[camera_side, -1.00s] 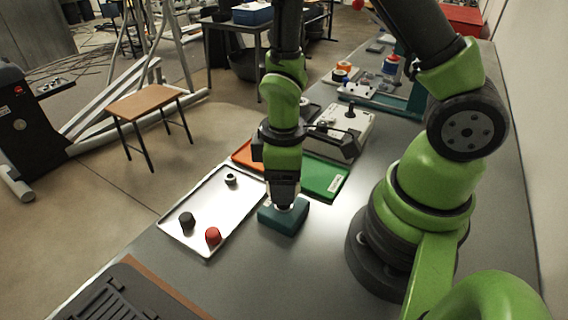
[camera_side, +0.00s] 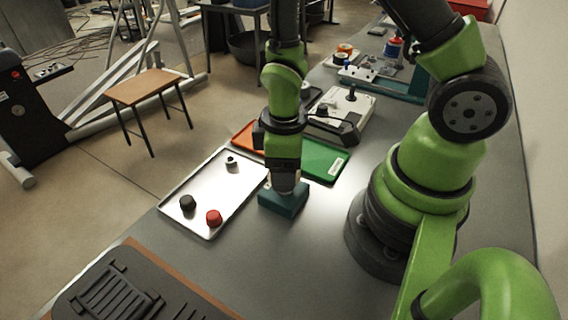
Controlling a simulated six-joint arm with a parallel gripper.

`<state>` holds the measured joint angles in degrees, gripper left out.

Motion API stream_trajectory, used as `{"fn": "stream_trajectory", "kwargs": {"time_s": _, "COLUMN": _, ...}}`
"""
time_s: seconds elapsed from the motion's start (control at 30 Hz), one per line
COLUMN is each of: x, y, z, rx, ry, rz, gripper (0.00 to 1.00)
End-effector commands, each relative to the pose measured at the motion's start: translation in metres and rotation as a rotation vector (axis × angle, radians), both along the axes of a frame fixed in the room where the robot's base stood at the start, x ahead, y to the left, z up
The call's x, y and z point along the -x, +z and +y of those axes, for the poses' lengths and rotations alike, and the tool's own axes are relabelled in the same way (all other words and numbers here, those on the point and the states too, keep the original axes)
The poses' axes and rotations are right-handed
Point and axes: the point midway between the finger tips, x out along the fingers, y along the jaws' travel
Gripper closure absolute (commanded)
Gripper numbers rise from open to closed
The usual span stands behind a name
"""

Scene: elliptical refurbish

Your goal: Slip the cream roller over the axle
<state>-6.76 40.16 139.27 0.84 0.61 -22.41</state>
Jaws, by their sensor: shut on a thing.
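My gripper (camera_side: 286,188) points straight down over a teal block (camera_side: 281,204) on the grey bench. It is shut on a small pale piece, apparently the cream roller (camera_side: 287,191), of which only a sliver shows between the fingers and the block. I cannot tell whether the roller touches the block. No axle shows clearly; the gripper covers the top of the block, so an axle there would be hidden.
A silver tray (camera_side: 206,187) left of the block holds a dark roller (camera_side: 187,202), a red roller (camera_side: 213,217) and a small white-and-dark piece (camera_side: 231,161). Behind are a green tray (camera_side: 322,164), an orange tray (camera_side: 243,138) and a pale fixture (camera_side: 340,105). Front bench is partly clear.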

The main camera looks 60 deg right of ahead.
Motion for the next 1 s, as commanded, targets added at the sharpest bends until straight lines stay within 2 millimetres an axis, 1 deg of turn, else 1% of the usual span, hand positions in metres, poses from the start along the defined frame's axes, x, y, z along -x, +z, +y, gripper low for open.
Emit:
{"fn": "stream_trajectory", "kwargs": {"time_s": 0.47, "x": 0.0, "y": 0.0, "z": 0.0, "rx": 0.0, "ry": 0.0, "rz": 0.0, "gripper": 0.66}}
{"fn": "stream_trajectory", "kwargs": {"time_s": 1.0, "x": 0.0, "y": -0.011, "z": 0.0, "rx": 0.0, "ry": 0.0, "rz": 0.0, "gripper": 0.66}}
